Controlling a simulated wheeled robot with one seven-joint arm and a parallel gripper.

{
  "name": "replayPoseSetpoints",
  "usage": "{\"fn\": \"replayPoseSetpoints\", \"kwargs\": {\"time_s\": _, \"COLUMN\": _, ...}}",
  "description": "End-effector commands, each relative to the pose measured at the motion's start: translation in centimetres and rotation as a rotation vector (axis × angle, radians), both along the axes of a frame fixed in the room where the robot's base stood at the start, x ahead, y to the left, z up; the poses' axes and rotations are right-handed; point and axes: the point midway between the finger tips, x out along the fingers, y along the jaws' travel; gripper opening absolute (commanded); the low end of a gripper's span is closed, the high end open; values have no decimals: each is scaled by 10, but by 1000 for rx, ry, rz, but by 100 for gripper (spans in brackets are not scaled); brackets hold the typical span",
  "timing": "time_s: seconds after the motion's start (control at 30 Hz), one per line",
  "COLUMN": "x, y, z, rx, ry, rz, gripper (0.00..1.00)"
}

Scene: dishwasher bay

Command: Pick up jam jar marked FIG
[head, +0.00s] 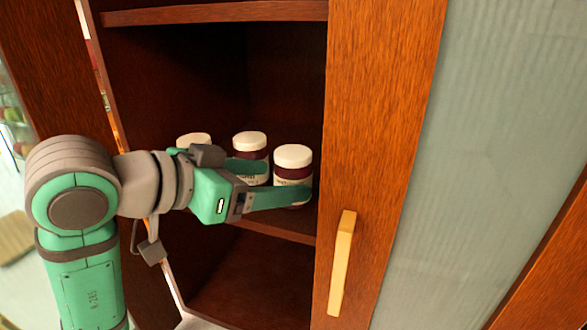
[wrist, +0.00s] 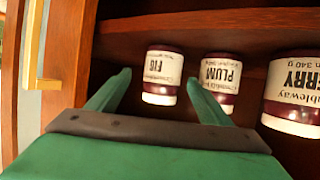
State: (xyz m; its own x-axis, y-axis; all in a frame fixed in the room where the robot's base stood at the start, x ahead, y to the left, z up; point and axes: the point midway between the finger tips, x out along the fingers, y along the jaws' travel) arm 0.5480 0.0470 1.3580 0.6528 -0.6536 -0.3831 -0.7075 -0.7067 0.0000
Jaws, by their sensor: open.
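The jam jar marked FIG (wrist: 161,75) stands on a cabinet shelf, with a dark band and a white label; the wrist view shows it upside down. By its place it is the rightmost jar (head: 293,158) in the head view, with a white lid. My gripper (wrist: 159,80) is open, its green fingers to either side of the FIG jar in the wrist view. In the head view my gripper (head: 286,180) reaches into the cabinet, one finger crossing in front of that jar's lower part. I cannot tell whether the fingers touch it.
The PLUM jar (wrist: 220,75) stands beside it, close to one fingertip; it is the middle jar (head: 250,143) in the head view. A jar ending in "ERRY" (wrist: 295,90) stands beyond. A cabinet panel with a pale handle (head: 342,262) is at the right.

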Motion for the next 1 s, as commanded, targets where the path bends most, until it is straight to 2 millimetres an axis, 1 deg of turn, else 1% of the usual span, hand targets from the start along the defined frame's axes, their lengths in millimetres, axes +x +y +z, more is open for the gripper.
{"fn": "replayPoseSetpoints", "kwargs": {"time_s": 0.1, "x": 12, "y": -13, "z": -8, "rx": 0, "ry": 2, "rz": -1, "gripper": 73}}
{"fn": "replayPoseSetpoints", "kwargs": {"time_s": 0.23, "x": 24, "y": -24, "z": -14, "rx": -1, "ry": 1, "rz": -1, "gripper": 73}}
{"fn": "replayPoseSetpoints", "kwargs": {"time_s": 0.53, "x": 35, "y": -33, "z": -21, "rx": 1, "ry": 1, "rz": 0, "gripper": 73}}
{"fn": "replayPoseSetpoints", "kwargs": {"time_s": 0.67, "x": 47, "y": -41, "z": -28, "rx": 0, "ry": 2, "rz": -1, "gripper": 73}}
{"fn": "replayPoseSetpoints", "kwargs": {"time_s": 0.8, "x": 61, "y": -53, "z": -37, "rx": 0, "ry": 2, "rz": -1, "gripper": 73}}
{"fn": "replayPoseSetpoints", "kwargs": {"time_s": 0.9, "x": 67, "y": -59, "z": -40, "rx": 0, "ry": 2, "rz": -1, "gripper": 73}}
{"fn": "replayPoseSetpoints", "kwargs": {"time_s": 1.0, "x": 68, "y": -59, "z": -40, "rx": -1, "ry": 0, "rz": 0, "gripper": 73}}
